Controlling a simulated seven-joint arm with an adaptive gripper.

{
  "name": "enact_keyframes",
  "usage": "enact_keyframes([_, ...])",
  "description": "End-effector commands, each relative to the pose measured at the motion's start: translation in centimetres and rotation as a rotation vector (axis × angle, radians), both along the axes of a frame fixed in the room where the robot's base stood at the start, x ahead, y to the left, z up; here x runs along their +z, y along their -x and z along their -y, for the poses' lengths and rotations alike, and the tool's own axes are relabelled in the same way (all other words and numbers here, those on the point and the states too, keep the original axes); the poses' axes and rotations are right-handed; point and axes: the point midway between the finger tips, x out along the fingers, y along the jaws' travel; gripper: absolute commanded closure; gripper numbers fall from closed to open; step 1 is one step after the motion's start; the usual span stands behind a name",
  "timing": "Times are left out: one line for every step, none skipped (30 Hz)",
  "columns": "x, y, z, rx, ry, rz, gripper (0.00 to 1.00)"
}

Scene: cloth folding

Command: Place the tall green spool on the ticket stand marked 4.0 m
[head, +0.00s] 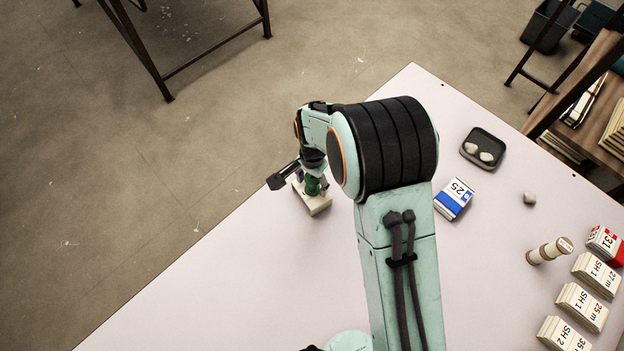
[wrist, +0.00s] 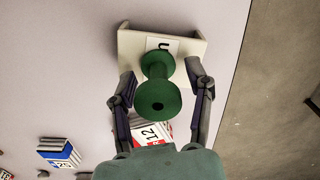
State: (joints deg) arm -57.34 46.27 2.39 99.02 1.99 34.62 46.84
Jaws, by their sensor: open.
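The green spool (wrist: 158,99) is between my gripper's two fingers (wrist: 161,82) in the wrist view, with a gap on each side. My gripper is open around it. The spool appears over the cream ticket stand (wrist: 187,46); it seems to stand on it, but its foot is partly hidden. The stand's white label shows only one letter; the spool hides the rest, so I cannot read its number. In the head view the spool (head: 312,186) and the stand (head: 318,205) show just below my gripper, partly covered by my arm.
A red-and-white pack marked 12 (wrist: 150,133) lies near the gripper. A blue-and-white pack marked 25 (head: 453,199), a dark tray with pale stones (head: 467,150), a beige spool (head: 549,251) and several label stacks (head: 581,306) are on the right. The table's left side is clear.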

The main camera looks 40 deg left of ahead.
Motion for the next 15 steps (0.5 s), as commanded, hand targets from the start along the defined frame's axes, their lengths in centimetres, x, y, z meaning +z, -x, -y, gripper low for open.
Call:
enact_keyframes([0.3,0.0,0.0,0.000,-0.001,0.001,0.48])
enact_keyframes([0.6,0.0,-0.1,0.000,-0.002,0.002,0.48])
enact_keyframes([1.0,0.0,-0.1,0.000,-0.003,0.001,0.48])
enact_keyframes([1.5,-0.1,-0.1,0.000,-0.004,0.002,0.48])
enact_keyframes([2.1,-0.1,-0.1,0.000,-0.004,0.002,0.48])
enact_keyframes([2.9,-0.1,-0.1,0.000,-0.005,0.003,0.48])
enact_keyframes([3.6,0.0,-0.1,0.000,-0.005,0.003,0.48])
enact_keyframes([4.4,-0.1,-0.1,0.000,-0.006,0.004,0.48])
enact_keyframes([5.3,-0.1,-0.1,0.000,-0.006,0.004,0.48])
enact_keyframes([6.1,-0.1,-0.1,0.000,-0.006,0.003,0.48])
enact_keyframes([6.8,0.0,-0.1,0.000,-0.006,0.003,0.48])
enact_keyframes([7.7,-0.1,-0.1,0.000,-0.006,0.003,0.48])
enact_keyframes([8.3,-0.1,-0.1,0.000,-0.004,0.002,0.48])
enact_keyframes([9.0,-0.1,-0.1,0.000,-0.006,0.003,0.48])
enact_keyframes([9.7,0.0,0.0,-0.001,-0.004,0.002,0.48])
